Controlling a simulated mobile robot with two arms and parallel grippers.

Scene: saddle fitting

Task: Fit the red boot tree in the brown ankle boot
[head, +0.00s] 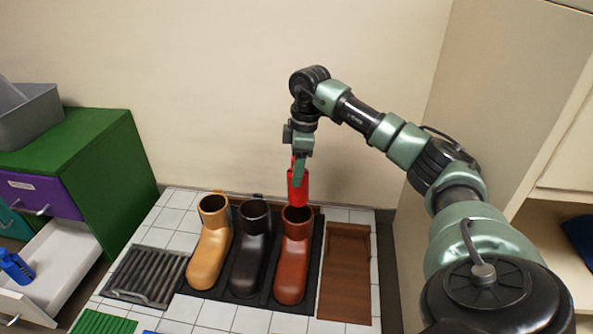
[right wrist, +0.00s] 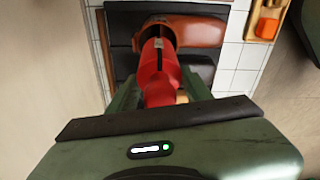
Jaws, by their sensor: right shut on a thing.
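My right gripper (head: 299,172) is shut on the red boot tree (head: 298,190) and holds it upright above the brown ankle boot (head: 291,262). The tree's lower end is at the boot's open top; I cannot tell whether it is just above or slightly inside. In the right wrist view the red boot tree (right wrist: 158,66) points at the dark opening of the brown boot (right wrist: 198,31), whose toe points right. My left gripper is not in view.
A tan boot (head: 208,256) and a black boot (head: 249,262) stand left of the brown one on a dark mat. A wooden tray (head: 346,281) lies to the right, a grey ribbed rack (head: 146,276) to the left. A white drawer (head: 62,262) stands open with a blue bottle (head: 15,266).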

